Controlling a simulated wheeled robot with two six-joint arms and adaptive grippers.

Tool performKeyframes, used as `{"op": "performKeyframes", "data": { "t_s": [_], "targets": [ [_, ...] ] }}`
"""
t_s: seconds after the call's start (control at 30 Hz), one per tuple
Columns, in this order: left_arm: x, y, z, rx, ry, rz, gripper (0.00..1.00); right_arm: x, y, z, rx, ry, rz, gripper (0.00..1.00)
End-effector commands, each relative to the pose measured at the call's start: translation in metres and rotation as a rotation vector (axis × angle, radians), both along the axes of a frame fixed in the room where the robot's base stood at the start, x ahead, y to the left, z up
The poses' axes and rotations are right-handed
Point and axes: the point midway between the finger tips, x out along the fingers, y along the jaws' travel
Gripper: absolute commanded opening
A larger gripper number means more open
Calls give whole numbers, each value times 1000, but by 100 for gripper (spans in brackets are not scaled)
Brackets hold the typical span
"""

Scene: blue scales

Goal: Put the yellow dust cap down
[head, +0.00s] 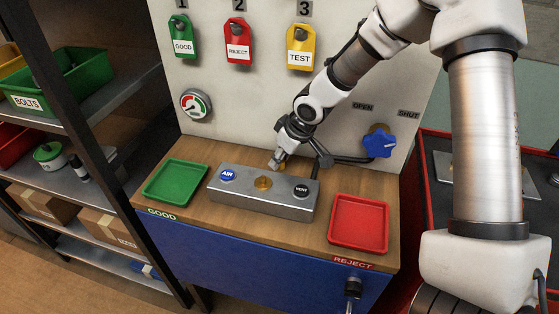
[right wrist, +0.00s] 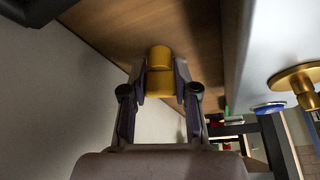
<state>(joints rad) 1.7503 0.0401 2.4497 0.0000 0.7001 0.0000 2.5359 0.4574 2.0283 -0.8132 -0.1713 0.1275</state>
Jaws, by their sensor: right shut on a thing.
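My right gripper (head: 276,164) points down just behind the metal block (head: 262,203), close over the wooden bench top (head: 215,160). In the right wrist view my right gripper (right wrist: 160,88) is shut on the yellow dust cap (right wrist: 159,58), a short gold-yellow cylinder between both fingers. The wooden surface lies right beyond the cap; I cannot tell whether they touch. In the head view the cap is mostly hidden by the fingers. A brass fitting (head: 263,183) sits on the middle of the block and shows at the right of the wrist view (right wrist: 300,85). My left gripper is not in view.
The block carries a blue AIR button (head: 227,174) and a black VENT button (head: 301,190). A green tray (head: 175,183) is left, a red tray (head: 358,222) right. The panel (head: 250,100) rises close behind, with a blue knob (head: 379,142). Bare bench lies behind the block.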

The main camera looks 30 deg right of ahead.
Motion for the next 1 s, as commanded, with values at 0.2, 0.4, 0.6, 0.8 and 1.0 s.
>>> {"op": "performKeyframes", "data": {
  "t_s": [0.2,0.4,0.6,0.8,1.0],
  "targets": [
    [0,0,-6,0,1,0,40,0,0,-5,0,0,0,32],
    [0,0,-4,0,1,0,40,0,0,-4,0,0,0,54],
    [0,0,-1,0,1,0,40,0,0,0,0,0,0,54],
    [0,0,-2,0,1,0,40,-9,-3,27,3,-7,-1,54],
    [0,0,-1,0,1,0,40,-29,-10,78,3,-8,0,54]
  ]
}}
